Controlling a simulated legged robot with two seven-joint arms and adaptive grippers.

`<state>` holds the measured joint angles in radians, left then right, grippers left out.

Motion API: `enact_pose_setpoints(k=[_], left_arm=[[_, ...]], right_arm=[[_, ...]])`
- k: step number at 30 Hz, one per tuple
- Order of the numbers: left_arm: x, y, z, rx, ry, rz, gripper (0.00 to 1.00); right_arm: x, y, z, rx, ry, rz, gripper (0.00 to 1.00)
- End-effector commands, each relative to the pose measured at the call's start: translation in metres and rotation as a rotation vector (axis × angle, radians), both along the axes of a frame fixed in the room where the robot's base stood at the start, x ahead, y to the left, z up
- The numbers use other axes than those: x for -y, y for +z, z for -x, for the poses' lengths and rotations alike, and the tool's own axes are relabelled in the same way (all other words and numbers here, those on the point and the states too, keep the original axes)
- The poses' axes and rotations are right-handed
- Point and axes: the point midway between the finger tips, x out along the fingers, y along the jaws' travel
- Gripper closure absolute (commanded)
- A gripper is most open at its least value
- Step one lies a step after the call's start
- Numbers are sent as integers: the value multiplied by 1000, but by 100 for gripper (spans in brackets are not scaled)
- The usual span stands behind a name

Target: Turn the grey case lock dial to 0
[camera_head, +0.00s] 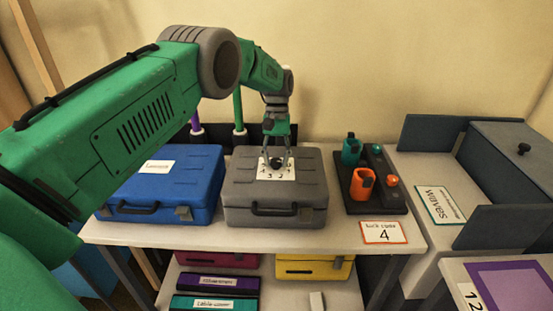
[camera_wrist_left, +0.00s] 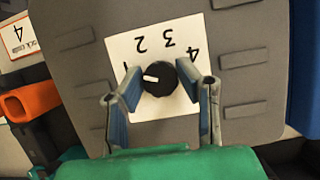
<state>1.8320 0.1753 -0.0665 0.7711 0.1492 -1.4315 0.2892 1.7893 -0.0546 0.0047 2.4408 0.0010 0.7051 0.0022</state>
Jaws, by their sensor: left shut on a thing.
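The grey case (camera_head: 300,190) lies shut on the table, with a white number card and a black dial (camera_head: 276,163) on its lid. In the left wrist view the round black dial (camera_wrist_left: 160,78) has a white mark pointing to picture left. The digits 2, 3 and 4 show above it on the white card (camera_wrist_left: 150,50); the card's left side is partly hidden by a finger. My left gripper (camera_head: 277,158) reaches down from above and is shut on the dial, one finger on each side. My right gripper is not in view.
A blue case (camera_head: 180,180) stands close on the left. A dark tray (camera_head: 385,205) with orange and teal parts stands on the right. A card (camera_head: 383,232) reading "lock code 4" lies at the table's front. More cases sit on the shelf below.

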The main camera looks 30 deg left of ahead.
Motion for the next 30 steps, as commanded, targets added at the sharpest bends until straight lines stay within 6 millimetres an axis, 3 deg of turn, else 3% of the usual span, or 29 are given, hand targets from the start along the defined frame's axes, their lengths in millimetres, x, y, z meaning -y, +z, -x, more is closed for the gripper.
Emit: enact_pose_setpoints(k=[18,30], left_arm=[[-2,4,-1,10,566,1,99],[-2,3,-1,11,780,0,99]], right_arm=[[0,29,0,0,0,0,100],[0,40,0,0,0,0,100]])
